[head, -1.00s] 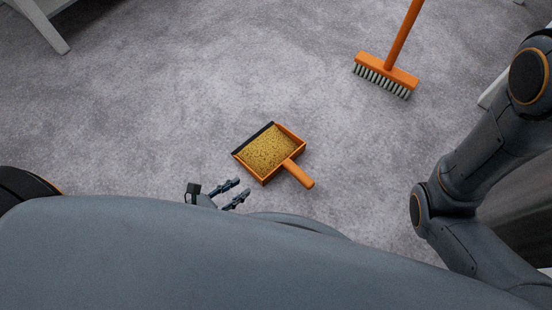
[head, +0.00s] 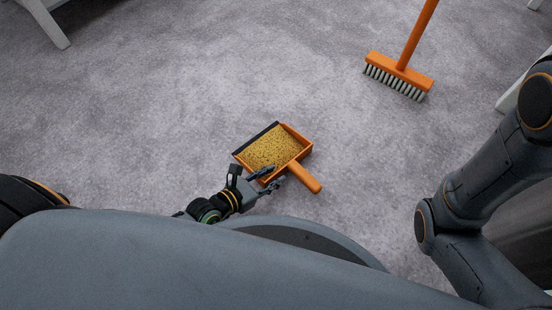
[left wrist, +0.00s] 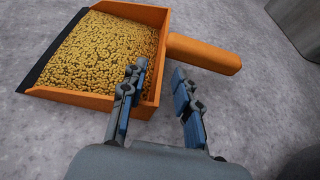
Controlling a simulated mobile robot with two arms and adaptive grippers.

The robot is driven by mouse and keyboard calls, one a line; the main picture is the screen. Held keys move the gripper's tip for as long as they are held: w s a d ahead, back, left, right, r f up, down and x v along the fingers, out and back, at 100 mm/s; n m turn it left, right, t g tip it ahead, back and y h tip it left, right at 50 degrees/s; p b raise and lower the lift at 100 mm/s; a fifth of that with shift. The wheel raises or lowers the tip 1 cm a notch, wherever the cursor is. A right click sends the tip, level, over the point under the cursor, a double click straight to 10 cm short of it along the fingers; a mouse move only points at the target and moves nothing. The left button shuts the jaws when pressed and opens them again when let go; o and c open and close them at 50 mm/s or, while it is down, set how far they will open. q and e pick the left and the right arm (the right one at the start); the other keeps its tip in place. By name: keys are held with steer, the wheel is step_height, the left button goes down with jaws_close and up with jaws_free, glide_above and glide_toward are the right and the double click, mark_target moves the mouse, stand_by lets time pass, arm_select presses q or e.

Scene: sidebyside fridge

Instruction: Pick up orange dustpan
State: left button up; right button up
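The orange dustpan (head: 303,147) lies on the grey carpet in the middle of the head view, filled with yellow granules (head: 271,149). Its dark lip faces left and its orange handle (head: 305,177) points to the lower right. My left gripper (head: 270,178) is open and empty at the dustpan's near side, left of the handle. In the left wrist view the dustpan (left wrist: 80,96) is at the upper left and its handle (left wrist: 203,53) lies beyond the open fingers (left wrist: 158,95). One finger overlaps the pan's near corner in the picture; contact is unclear. My right gripper is out of view.
An orange broom (head: 399,74) stands on its bristles at the upper right. White furniture legs show at the upper left (head: 46,24) and right edge (head: 510,98). The carpet around the dustpan is clear.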

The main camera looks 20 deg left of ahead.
arm_select(q)
steer(key=shift+b+x, duration=0.3)
steer(key=shift+x, duration=0.65)
steer(key=shift+r, duration=0.1)
jaws_close()
